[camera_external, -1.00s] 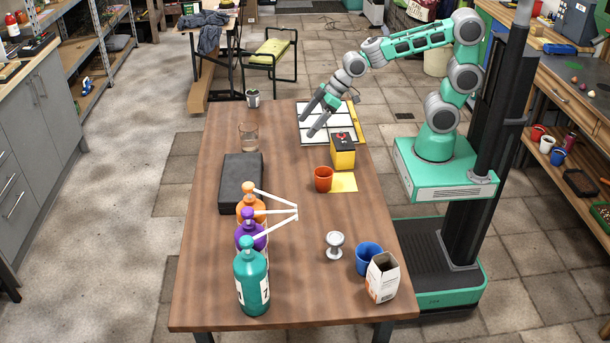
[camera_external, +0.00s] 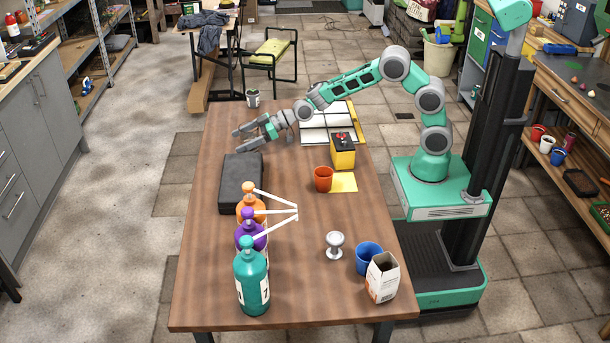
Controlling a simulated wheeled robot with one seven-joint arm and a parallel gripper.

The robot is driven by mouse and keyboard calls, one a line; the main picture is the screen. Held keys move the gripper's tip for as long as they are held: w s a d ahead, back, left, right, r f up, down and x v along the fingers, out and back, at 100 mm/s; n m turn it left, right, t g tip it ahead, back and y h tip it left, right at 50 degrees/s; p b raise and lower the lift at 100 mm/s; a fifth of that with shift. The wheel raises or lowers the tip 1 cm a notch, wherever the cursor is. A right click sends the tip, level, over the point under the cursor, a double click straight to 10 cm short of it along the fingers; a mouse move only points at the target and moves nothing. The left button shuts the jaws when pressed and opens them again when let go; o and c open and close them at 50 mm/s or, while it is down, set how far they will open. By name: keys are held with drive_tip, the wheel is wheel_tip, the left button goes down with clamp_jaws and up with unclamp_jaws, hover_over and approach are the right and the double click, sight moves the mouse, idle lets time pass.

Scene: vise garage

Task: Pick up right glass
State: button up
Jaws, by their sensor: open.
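The clear drinking glass (camera_external: 248,137) is on the far left part of the wooden table, just behind the black case. It is hard to make out now because my gripper covers most of it. My gripper (camera_external: 237,140) reaches in low from the right with its two fingers apart. The fingers are at the glass and seem to lie on either side of it, but contact cannot be told. A silver goblet (camera_external: 335,244) stands upright on the near right part of the table, far from my gripper.
The black case (camera_external: 240,182) lies close in front of my gripper. Orange, purple and teal pump bottles (camera_external: 251,280) stand at the near left. A red cup (camera_external: 323,179), yellow-black box (camera_external: 343,152), blue cup (camera_external: 368,258) and carton (camera_external: 382,278) stand right. The table's middle is clear.

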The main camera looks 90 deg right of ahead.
drive_tip(key=shift+r, duration=0.1)
clamp_jaws()
idle(0.8)
